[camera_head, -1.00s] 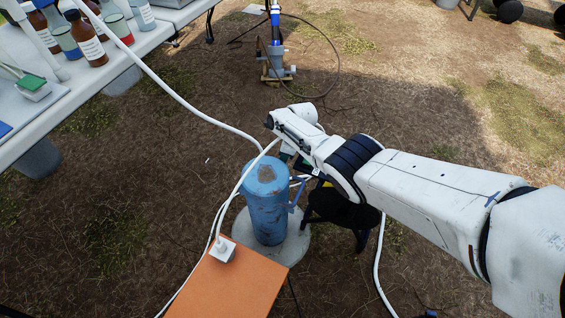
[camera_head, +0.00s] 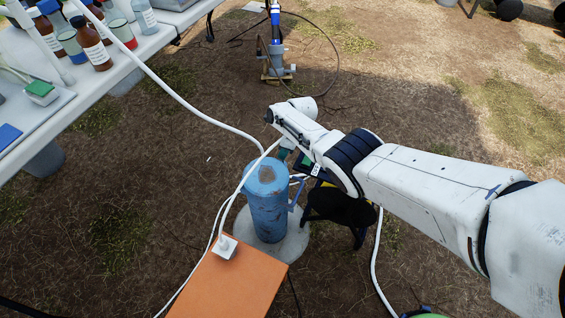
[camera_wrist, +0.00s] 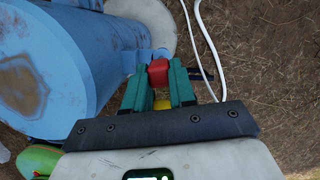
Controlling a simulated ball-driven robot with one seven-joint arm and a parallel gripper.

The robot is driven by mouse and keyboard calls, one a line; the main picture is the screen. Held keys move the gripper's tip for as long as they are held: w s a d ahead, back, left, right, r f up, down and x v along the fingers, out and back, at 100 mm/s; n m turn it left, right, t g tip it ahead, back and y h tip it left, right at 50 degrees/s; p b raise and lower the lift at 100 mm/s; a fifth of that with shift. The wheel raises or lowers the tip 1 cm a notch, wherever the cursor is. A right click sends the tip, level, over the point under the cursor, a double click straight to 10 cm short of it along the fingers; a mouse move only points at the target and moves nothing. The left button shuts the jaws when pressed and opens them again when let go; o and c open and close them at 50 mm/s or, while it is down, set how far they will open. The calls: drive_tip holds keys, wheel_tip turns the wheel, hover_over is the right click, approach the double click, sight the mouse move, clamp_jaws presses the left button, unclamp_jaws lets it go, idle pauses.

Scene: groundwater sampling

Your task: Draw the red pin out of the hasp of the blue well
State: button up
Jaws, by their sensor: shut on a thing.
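The blue well (camera_head: 268,208) stands upright on a round concrete pad, with worn, rusty patches on its paint. It fills the left of the wrist view (camera_wrist: 75,75). The red pin (camera_wrist: 158,70) shows its head between the green fingers of my gripper (camera_wrist: 159,82), which is shut on it. The blue hasp (camera_wrist: 160,54) is just beyond the red head, at the well's side; whether the pin's shank is still in it is hidden. In the head view my gripper is mostly hidden behind the well's top and my wrist.
An orange box (camera_head: 228,280) with a white plug and cables stands at the front. White hoses pass close to the well. A black bag-like thing (camera_head: 340,206) is at its right. A white table (camera_head: 110,75) with bottles is at the upper left.

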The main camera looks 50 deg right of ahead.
drive_tip(key=shift+w+p+v, duration=0.15)
drive_tip(key=shift+p+v, duration=0.6)
drive_tip(key=shift+v, duration=0.05)
drive_tip(key=shift+w+p+v, duration=0.2)
drive_tip(key=shift+p+v, duration=0.55)
drive_tip(key=shift+v, duration=0.05)
drive_tip(key=shift+a+r, duration=0.1)
drive_tip(key=shift+a, duration=0.1)
